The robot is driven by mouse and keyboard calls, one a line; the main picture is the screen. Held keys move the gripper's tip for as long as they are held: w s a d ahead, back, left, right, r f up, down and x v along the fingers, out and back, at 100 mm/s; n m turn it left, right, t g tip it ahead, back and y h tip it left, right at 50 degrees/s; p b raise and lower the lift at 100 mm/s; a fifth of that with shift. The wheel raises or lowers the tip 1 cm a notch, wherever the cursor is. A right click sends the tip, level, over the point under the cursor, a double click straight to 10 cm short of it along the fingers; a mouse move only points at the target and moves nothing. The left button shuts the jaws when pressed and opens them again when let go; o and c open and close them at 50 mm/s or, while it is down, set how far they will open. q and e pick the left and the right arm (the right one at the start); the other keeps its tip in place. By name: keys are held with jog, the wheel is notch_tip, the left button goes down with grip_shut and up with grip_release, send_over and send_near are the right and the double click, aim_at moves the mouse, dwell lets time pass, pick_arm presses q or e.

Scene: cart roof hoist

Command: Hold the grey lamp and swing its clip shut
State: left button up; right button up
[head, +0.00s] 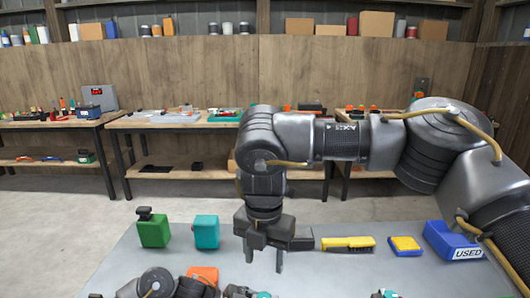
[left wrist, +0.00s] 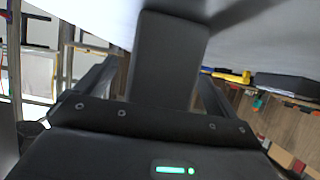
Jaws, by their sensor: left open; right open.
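A dark grey block-like thing (head: 301,240), which may be the grey lamp, lies on the table by my right gripper; its clip cannot be made out. A dark block also shows at the right in the left wrist view (left wrist: 288,84). My right gripper (head: 265,262) is open and points down just left of the dark thing, partly covering it; I cannot tell whether they touch. My left gripper (left wrist: 152,85) is open in its wrist view. A broad dark block (left wrist: 168,55) stands between its fingers; I cannot tell what it is.
On the grey table (head: 330,275) are a yellow-and-black tool (head: 350,243), a yellow-and-blue block (head: 405,245), a blue bin marked USED (head: 450,240), a green can (head: 153,231), a teal box (head: 206,231) and an orange thing (head: 203,274). Workbenches stand behind.

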pick_arm(q)
jog(key=shift+a+r+p, duration=0.3)
jog(key=shift+a+p, duration=0.05)
jog(key=p+v, duration=0.4)
jog(key=v, duration=0.3)
jog(key=shift+a+r, duration=0.15)
jog(key=shift+r, duration=0.35)
jog(key=shift+o, duration=0.6)
notch_tip(320, 180, up, 10)
